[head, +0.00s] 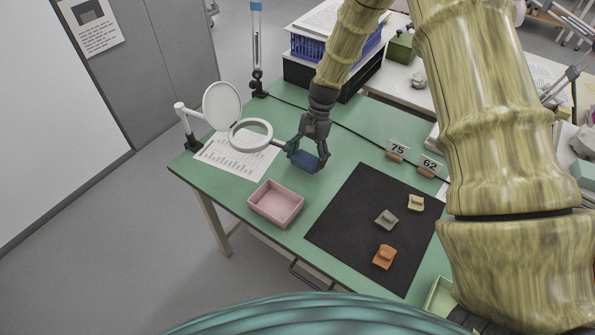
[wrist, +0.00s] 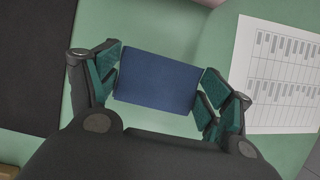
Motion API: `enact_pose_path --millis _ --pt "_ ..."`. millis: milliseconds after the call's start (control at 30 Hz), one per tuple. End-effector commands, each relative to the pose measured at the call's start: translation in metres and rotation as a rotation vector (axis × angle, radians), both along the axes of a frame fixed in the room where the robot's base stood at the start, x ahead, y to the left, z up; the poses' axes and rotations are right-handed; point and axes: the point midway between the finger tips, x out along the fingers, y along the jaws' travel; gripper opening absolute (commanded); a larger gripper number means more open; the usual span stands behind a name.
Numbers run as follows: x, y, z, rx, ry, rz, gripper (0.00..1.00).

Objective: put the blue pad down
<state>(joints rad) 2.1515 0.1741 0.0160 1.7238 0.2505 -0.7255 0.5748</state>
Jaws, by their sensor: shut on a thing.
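The blue pad (head: 305,161) is between the fingers of my gripper (head: 306,157) in the head view. It also shows in the wrist view (wrist: 157,80), a flat dark blue rectangle with a green-padded finger against each side. My gripper (wrist: 160,85) is shut on it. The pad is over the green tabletop (head: 345,150), between the printed sheet and the black mat. I cannot tell whether it touches the table or hangs just above it.
A pink tray (head: 276,204) stands in front of the pad. A magnifier (head: 250,135) on a stand is at the left, over a printed sheet (head: 225,158). The black mat (head: 345,215) holds grey, tan and orange sherds. Number cards (head: 398,150) stand behind it.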

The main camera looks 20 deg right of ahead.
Motion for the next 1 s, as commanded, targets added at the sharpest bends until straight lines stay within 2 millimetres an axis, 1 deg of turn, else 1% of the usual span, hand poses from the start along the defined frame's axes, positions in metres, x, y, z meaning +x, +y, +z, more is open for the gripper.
enact_pose_path --millis 33,133,367,500,800,1000 --pt "-0.006 0.008 0.003 0.0 0.0 0.002 0.45" --pt "-0.014 0.018 0.002 0.001 0.0 0.001 0.45" --pt "-0.021 0.027 0.001 0.001 0.0 0.001 0.45" --pt "-0.028 0.037 0.002 0.0 -0.001 0.002 0.45" --pt "-0.029 0.037 -0.03 0.001 -0.001 0.0 0.45" --pt "-0.028 0.037 -0.034 0.0 -0.002 0.001 0.45"
